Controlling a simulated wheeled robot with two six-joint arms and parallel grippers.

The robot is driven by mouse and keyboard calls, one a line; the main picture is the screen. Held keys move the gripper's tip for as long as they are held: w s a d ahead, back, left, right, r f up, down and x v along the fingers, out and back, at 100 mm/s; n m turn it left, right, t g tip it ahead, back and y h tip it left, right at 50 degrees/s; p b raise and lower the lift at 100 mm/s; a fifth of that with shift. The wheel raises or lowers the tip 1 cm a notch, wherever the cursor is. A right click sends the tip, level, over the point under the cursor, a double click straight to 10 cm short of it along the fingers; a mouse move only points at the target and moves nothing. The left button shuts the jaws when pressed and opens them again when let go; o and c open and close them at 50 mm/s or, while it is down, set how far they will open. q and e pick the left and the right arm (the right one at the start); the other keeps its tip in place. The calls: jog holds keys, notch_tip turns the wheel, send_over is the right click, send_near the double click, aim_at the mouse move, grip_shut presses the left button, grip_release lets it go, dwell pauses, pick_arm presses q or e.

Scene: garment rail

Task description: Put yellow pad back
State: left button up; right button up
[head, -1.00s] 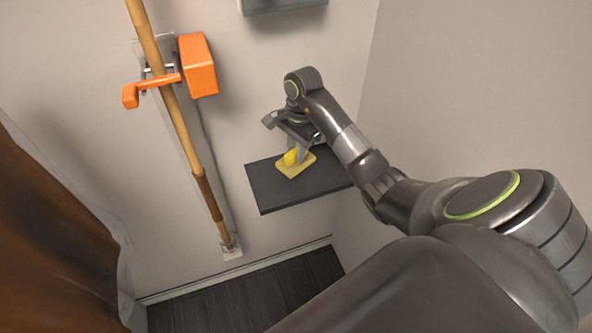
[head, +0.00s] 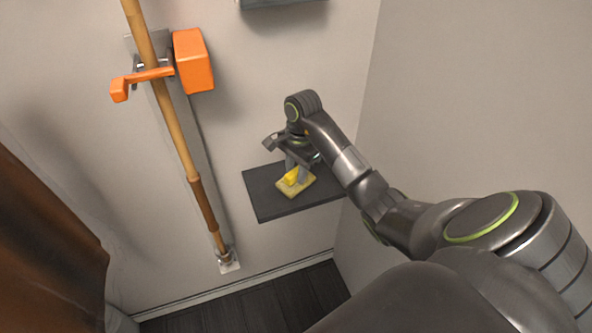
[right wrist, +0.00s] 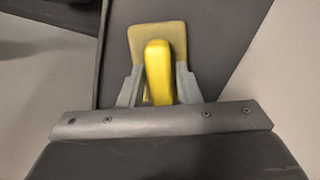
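The yellow pad (head: 305,186) is a flat, dull-yellow plate with a bright yellow handle (head: 291,176). It rests on the dark shelf (head: 270,205) on the wall. My right gripper (head: 297,172) is over it, pointing down, with one finger on each side of the handle. In the right wrist view the pad's plate (right wrist: 150,35) lies flat on the shelf and its handle (right wrist: 159,72) stands between the fingers. Narrow gaps show beside the handle, so the right gripper (right wrist: 159,88) looks open. My left gripper is not in view.
Left of the shelf, a wooden pole (head: 178,135) leans in a wall mount with an orange block (head: 194,62) and an orange arm (head: 140,80). A brown garment (head: 45,250) hangs at far left. A grey fixture (head: 283,3) is above the shelf. The shelf's left part is bare.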

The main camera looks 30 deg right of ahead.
jog(key=shift+o, duration=1.1)
jog(key=shift+r, duration=0.1)
notch_tip(320, 180, up, 12)
jog(key=d+p, duration=0.1)
jog(key=p, duration=0.9)
jog(key=shift+w+d, duration=0.1)
